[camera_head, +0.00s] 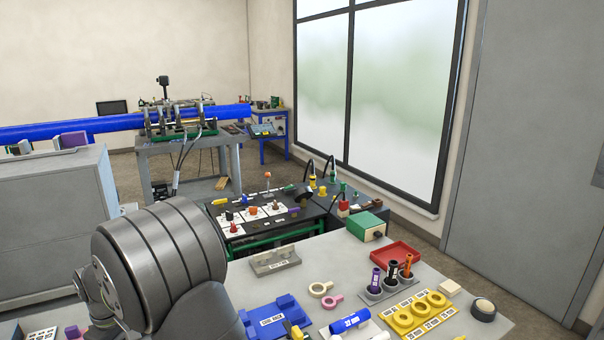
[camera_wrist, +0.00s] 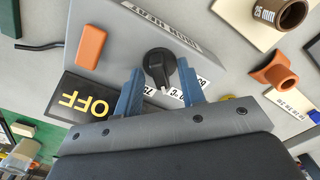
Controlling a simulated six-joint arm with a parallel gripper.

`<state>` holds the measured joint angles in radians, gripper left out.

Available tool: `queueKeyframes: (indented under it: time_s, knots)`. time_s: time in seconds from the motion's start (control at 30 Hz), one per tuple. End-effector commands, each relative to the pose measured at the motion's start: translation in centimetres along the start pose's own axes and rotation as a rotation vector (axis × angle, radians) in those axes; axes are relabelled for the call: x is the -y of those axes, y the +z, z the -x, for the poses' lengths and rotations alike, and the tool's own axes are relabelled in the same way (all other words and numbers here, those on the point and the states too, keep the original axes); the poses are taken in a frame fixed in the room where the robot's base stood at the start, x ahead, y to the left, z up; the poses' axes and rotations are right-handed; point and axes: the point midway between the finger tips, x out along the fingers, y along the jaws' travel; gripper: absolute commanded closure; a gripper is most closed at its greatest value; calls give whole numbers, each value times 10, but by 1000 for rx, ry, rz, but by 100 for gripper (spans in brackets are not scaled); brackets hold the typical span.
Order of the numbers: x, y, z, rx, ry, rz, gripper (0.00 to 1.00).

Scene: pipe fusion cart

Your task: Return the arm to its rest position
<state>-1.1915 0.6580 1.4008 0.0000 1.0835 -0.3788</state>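My gripper (camera_wrist: 160,80) shows in the wrist view with its two blue fingers apart. A black round knob (camera_wrist: 158,63) with a white pointer mark on a grey box (camera_wrist: 115,40) lies between and just beyond the fingertips. Whether the fingers touch the knob is hard to tell, but no grip on it shows. A black plate with yellow OFF lettering (camera_wrist: 88,104) is left of the fingers. In the head view my grey arm fills the lower left, and my gripper is out of sight.
The wrist view also shows an orange block (camera_wrist: 90,47) and a brown 25 mm pipe piece (camera_wrist: 278,14). In the head view, the near bench holds a red tray (camera_head: 397,257), a yellow holder (camera_head: 418,315) and a blue block (camera_head: 273,318). A dark low table (camera_head: 262,230) stands beyond.

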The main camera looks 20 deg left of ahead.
Motion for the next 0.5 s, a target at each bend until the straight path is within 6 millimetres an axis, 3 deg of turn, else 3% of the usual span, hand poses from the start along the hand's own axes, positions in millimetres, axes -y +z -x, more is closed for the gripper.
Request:
queueKeyframes:
  time_s: [0.3, 0.5]
  knots:
    - [0, 0, 3, -2, 1, -1, 64]
    - [0, -1, 25, -5, 2, 1, 64]
